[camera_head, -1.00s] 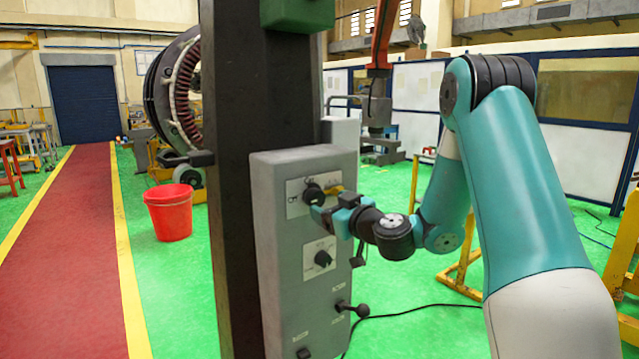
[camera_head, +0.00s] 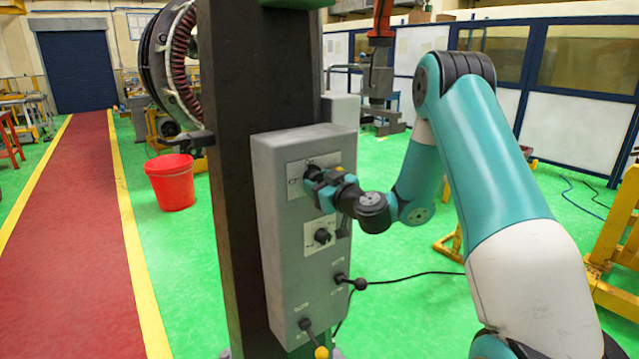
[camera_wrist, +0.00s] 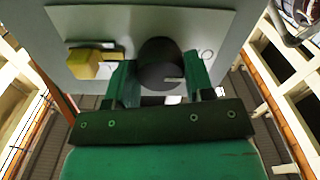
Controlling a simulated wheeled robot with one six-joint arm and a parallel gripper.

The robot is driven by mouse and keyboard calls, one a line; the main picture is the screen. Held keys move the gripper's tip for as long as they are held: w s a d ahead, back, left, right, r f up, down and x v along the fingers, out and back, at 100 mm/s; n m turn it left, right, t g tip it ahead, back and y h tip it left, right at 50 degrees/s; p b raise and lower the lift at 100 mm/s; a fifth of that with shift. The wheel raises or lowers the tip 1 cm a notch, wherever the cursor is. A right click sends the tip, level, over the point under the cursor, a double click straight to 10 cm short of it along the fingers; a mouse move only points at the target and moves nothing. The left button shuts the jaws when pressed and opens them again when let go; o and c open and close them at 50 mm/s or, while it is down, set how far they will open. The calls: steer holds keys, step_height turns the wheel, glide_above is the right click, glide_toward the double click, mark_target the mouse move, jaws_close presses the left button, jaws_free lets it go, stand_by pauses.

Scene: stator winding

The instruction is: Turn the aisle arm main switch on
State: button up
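A grey control box (camera_head: 282,230) is fixed to a dark column. A black rotary knob on its top plate, which seems to be the main switch, is mostly hidden by my gripper (camera_head: 318,178) in the head view. The wrist view shows this round black knob (camera_wrist: 160,64) with a pale mark toward its lower right. The two green fingers of my gripper (camera_wrist: 160,84) stand on either side of it. I see no clear gap, but cannot tell whether they press on it. A yellow block (camera_wrist: 85,63) sits on the plate beside the knob.
Below on the box are a second rotary knob (camera_head: 323,236), a black ball lever (camera_head: 358,284) and a yellow-tipped lever (camera_head: 320,351). A red bucket (camera_head: 170,182) stands on the green floor at left. The dark column (camera_head: 228,130) rises behind the box.

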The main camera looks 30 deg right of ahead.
steer(key=shift+m+b, duration=0.35)
steer(key=shift+m, duration=0.05)
steer(key=m+b, duration=0.3)
steer(key=m, duration=0.9)
steer(key=shift+m+b, duration=0.35)
steer(key=shift+m, duration=0.05)
steer(key=m, duration=0.4)
steer(key=shift+r, duration=0.1)
steer(key=shift+m, duration=0.3)
steer(key=o, duration=0.9)
